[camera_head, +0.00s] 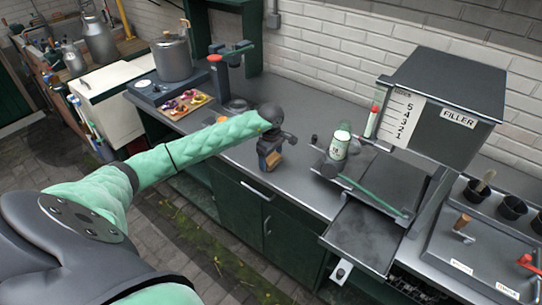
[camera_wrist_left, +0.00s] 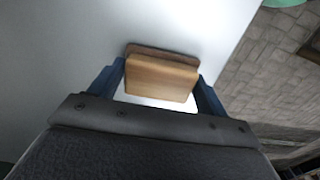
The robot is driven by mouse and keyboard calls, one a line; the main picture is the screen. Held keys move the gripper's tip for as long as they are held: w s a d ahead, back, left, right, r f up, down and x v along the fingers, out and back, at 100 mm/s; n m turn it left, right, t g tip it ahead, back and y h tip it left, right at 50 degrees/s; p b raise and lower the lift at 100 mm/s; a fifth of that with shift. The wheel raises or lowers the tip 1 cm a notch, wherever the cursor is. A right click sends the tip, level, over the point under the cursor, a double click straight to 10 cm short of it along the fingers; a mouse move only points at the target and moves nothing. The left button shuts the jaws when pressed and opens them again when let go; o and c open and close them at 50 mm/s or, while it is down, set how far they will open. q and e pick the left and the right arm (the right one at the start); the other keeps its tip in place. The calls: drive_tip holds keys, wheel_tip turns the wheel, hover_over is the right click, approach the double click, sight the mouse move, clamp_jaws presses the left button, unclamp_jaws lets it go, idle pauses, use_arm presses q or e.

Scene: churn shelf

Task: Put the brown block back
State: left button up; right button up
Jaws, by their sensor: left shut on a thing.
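The brown block (camera_wrist_left: 160,78) is a small wooden piece. In the left wrist view it sits between the two blue fingers of my left gripper (camera_wrist_left: 160,85). The fingers are shut on it. In the head view the left gripper (camera_head: 270,157) is over the grey counter, near its front edge, and the block (camera_head: 273,160) shows as a small brown patch at the fingers. I cannot tell whether the block touches the counter. My right gripper is not in view.
The grey counter (camera_head: 300,110) has free room behind the gripper. To the right stand a green-white can (camera_head: 339,146) and the filler machine (camera_head: 440,110). To the left are a pot (camera_head: 172,60) and a tray of colourful pieces (camera_head: 185,103).

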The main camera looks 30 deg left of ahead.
sight(271, 157)
use_arm(q)
drive_tip(key=shift+f, duration=0.15)
drive_tip(key=o, duration=1)
drive_tip(key=shift+c, duration=0.2)
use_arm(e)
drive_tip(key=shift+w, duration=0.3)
use_arm(q)
drive_tip(key=shift+r, duration=0.2)
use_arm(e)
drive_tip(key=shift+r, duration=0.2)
use_arm(q)
drive_tip(key=shift+r+b, duration=0.1)
drive_tip(key=shift+b, duration=0.25)
wheel_tip(271, 157, up, 4)
drive_tip(key=shift+f+b, duration=0.1)
drive_tip(key=shift+b, duration=1)
wheel_tip(271, 157, up, 6)
drive_tip(key=b, duration=0.2)
drive_tip(key=shift+b, duration=0.4)
drive_tip(key=shift+r, duration=0.9)
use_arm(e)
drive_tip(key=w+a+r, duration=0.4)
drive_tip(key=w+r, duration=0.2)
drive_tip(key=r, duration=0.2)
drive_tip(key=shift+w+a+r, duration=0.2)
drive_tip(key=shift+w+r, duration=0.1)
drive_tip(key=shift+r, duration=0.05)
